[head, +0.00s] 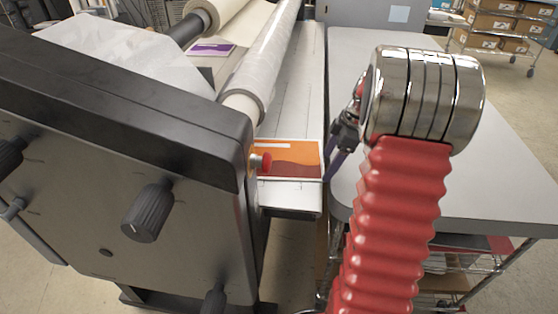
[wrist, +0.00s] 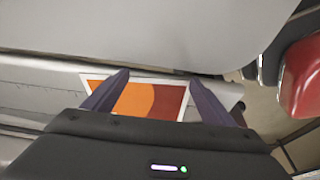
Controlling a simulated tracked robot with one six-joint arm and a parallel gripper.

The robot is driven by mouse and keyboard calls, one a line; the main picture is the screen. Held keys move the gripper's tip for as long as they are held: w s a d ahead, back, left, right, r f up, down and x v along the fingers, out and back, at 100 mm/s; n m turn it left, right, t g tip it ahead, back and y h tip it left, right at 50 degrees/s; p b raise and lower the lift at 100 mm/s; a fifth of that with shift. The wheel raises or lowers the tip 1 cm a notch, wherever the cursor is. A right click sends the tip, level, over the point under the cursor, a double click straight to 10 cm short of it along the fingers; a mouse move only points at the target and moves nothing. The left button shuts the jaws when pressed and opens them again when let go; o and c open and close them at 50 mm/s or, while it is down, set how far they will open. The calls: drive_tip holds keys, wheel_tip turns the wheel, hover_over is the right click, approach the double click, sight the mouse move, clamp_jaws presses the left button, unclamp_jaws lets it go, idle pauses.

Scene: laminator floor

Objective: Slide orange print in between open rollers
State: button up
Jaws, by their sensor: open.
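The orange print (head: 290,157), orange and dark red with a white border, lies flat on the laminator's feed table (head: 290,195), near its front end. In the wrist view the print (wrist: 135,98) shows between my two fingers. My gripper (wrist: 158,85) is open, its purple fingertips apart over the print's two ends. In the head view my gripper (head: 333,165) is at the print's right edge, partly hidden by my arm. I cannot tell whether the fingers touch the print. The clear-wrapped roller (head: 262,70) runs behind the print, to its upper left. The gap between the rollers is hidden.
The laminator's dark side housing (head: 120,170) with black knobs stands at left, with a red button (head: 262,163) beside the print. A purple print (head: 211,50) lies behind the roller. A grey table (head: 470,170) stands close on the right. Shelves with boxes (head: 490,22) are at the back right.

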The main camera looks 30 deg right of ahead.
sight(308, 162)
drive_tip(key=shift+w+a+f, duration=0.1)
drive_tip(key=shift+w+a, duration=0.6)
drive_tip(key=shift+a, duration=0.3)
idle(0.8)
drive_tip(key=shift+s+d, duration=0.15)
drive_tip(key=shift+d, duration=0.1)
drive_tip(key=shift+w+d, duration=0.25)
drive_tip(key=shift+w, duration=0.05)
idle(0.6)
drive_tip(key=shift+w+a, duration=0.9)
drive_tip(key=shift+a, duration=0.3)
idle(1.2)
drive_tip(key=shift+s+d, duration=0.15)
drive_tip(key=shift+d, duration=0.1)
idle(0.4)
drive_tip(key=shift+d, duration=0.1)
idle(0.3)
drive_tip(key=shift+w+d, duration=0.2)
drive_tip(key=shift+w, duration=0.2)
drive_tip(key=shift+w+a, duration=0.3)
drive_tip(key=shift+a, duration=0.15)
idle(0.8)
